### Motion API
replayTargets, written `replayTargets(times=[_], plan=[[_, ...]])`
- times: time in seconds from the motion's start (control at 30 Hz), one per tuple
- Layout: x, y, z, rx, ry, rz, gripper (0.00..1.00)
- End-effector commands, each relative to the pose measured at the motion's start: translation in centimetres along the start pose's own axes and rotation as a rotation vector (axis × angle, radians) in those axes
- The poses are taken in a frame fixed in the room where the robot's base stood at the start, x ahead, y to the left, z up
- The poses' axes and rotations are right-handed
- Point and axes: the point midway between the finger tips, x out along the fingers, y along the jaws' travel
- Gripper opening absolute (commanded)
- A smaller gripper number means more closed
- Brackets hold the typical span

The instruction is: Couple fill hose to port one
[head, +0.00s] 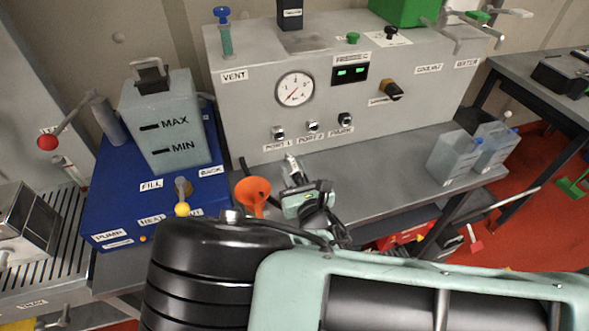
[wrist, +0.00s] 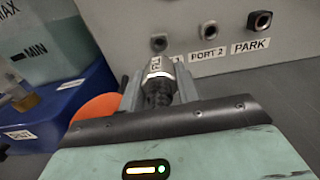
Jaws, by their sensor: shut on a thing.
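My gripper (head: 295,178) is shut on the metal end of the fill hose (head: 291,161), in front of the grey panel. In the wrist view the fingers (wrist: 160,90) clasp this ribbed coupling (wrist: 159,72), which points at the panel and carries a small, partly legible label. Port one (head: 278,133) is the leftmost of three small sockets on the panel. In the wrist view port one (wrist: 158,42) shows just beyond and above the coupling tip, apart from it in the picture. Its label is partly hidden by the coupling. The rest of the hose is mostly hidden.
Port two (head: 312,126) and the park socket (head: 345,119) lie to the right of port one. An orange funnel (head: 253,190) is close to the left of my gripper. A blue pump unit (head: 110,190) with a tank (head: 165,120) stands left.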

Motion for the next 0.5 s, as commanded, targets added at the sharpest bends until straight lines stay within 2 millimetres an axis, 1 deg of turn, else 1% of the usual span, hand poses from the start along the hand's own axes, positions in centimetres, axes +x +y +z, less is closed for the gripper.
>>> replayTargets(times=[0.2, 0.5], plan=[[-0.1, 0.0, 0.0, -0.001, -0.001, 0.001, 0.05], [2.5, 0.0, -0.1, 0.002, -0.002, -0.001, 0.05]])
